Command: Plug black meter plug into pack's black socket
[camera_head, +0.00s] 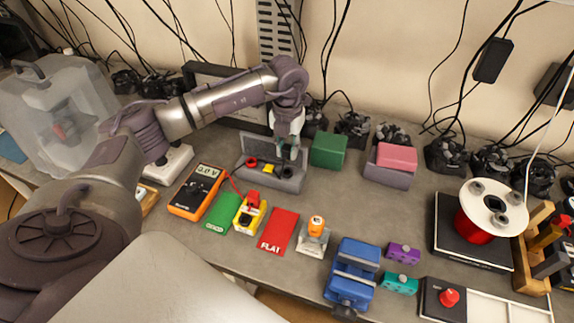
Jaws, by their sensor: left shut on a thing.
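The orange meter (196,190) lies on the bench at left centre; its display seems to read 0.0V. A grey pack (290,185) stands behind it, with a red socket (252,162), a yellow part and a black socket (286,172) facing up. My left gripper (290,150) points down over the pack's right part, close above the black socket. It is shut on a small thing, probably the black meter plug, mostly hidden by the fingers. I cannot tell whether it touches the socket. A red plug (253,198) on a red lead sits at a yellow holder (249,215). My right gripper is not in view.
A green block (328,149) stands just right of the gripper, and a pink-topped block (395,158) farther right. Green and red FLAT (277,231) mats, a blue vise (351,272) and a red spool (478,222) occupy the front and right. Bench between the blocks and vise is clear.

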